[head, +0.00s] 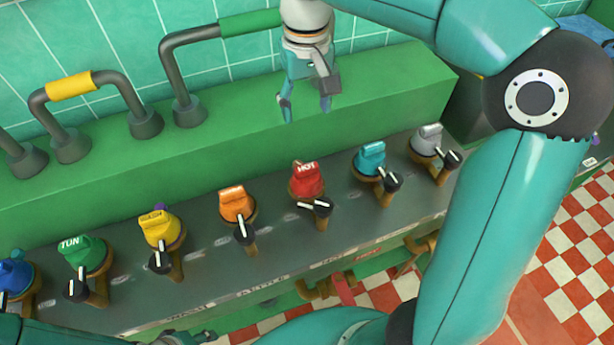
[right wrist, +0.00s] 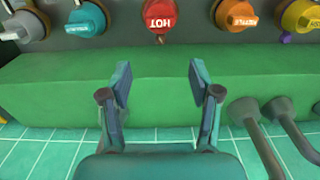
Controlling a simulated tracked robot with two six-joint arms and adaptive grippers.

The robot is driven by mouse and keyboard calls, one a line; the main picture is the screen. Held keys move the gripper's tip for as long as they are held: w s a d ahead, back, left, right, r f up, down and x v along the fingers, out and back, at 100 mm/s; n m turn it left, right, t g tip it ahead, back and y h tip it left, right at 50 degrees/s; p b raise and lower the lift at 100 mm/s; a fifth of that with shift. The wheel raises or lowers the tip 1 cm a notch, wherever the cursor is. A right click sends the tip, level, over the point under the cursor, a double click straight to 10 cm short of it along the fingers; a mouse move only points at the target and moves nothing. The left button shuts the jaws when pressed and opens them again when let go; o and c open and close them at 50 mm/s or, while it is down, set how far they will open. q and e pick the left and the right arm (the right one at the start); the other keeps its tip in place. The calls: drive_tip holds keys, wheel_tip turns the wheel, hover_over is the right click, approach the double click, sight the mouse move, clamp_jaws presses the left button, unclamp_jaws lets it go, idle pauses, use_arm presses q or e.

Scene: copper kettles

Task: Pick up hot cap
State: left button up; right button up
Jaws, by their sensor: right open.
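The red hot cap (head: 306,180), marked HOT, sits on a brass fitting in the row on the grey panel. In the right wrist view the hot cap (right wrist: 160,15) is at the top middle, cut by the frame edge. My right gripper (head: 305,106) is open and empty, above the green ledge behind the cap. In the right wrist view its two fingers (right wrist: 160,82) are spread apart, with the cap beyond and between them, not touching. Part of my left gripper (head: 186,338) shows at the bottom edge; its fingers are mostly cut off.
An orange cap (head: 237,204) stands left of the hot cap and a teal cap (head: 370,158) right of it. Small black levers sit in front of the caps. Bent grey pipes (head: 178,62) rise from the green ledge (head: 390,90) at left. The ledge's right part is clear.

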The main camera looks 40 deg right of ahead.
drive_tip(key=o, duration=0.4)
drive_tip(key=shift+s+f, duration=0.1)
drive_tip(key=shift+s, duration=0.05)
drive_tip(key=shift+c, duration=0.2)
drive_tip(key=shift+o, duration=1.2)
drive_tip(key=shift+s+a+f+t+b, duration=0.15)
drive_tip(key=shift+s+f+t+b, duration=0.2)
drive_tip(key=shift+s+f, duration=0.15)
drive_tip(key=shift+s+a+f+t+b, duration=0.15)
drive_tip(key=shift+s+f+t+b, duration=0.15)
drive_tip(key=shift+s+f, duration=0.2)
approach(307, 167)
drive_tip(key=f, duration=0.5)
drive_tip(key=shift+w+a+f, duration=0.15)
drive_tip(key=shift+a+f, duration=0.05)
drive_tip(key=shift+f, duration=0.1)
drive_tip(key=shift+w+d+f, duration=0.1)
drive_tip(key=shift+w+f, duration=0.15)
drive_tip(key=shift+f, duration=1.1)
drive_tip(key=shift+w+d+f, duration=0.1)
drive_tip(key=shift+w+f, duration=0.1)
drive_tip(key=shift+f, duration=1.1)
